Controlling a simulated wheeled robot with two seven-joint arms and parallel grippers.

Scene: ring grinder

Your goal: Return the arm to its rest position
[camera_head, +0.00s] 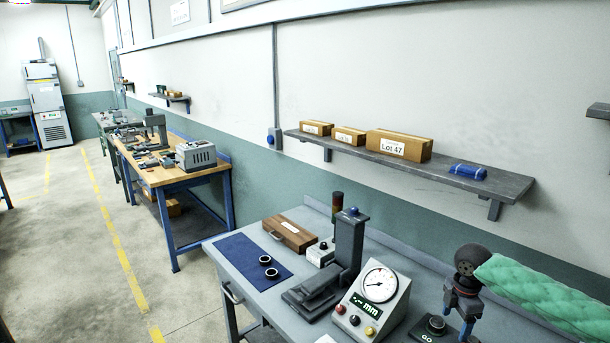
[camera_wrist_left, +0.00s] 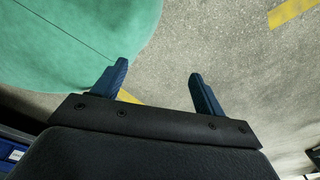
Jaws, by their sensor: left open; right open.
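My right gripper (camera_head: 456,318) shows at the lower right of the head view, its blue fingers apart and pointing down over the right end of the grey bench (camera_head: 235,265). Nothing is between the fingers. My right arm, in a green quilted sleeve, comes in from the right edge. My left gripper (camera_wrist_left: 160,88) shows in the left wrist view with its two blue fingers spread and empty, above bare floor. It is not in the head view.
On the bench stand a dial gauge box (camera_head: 377,300), a black press-like stand (camera_head: 345,245), a wooden box (camera_head: 289,234) and a blue mat (camera_head: 245,252) with two dark rings (camera_head: 268,267). A black button unit (camera_head: 434,327) sits beside the right gripper. A wall shelf (camera_head: 450,179) holds cartons.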

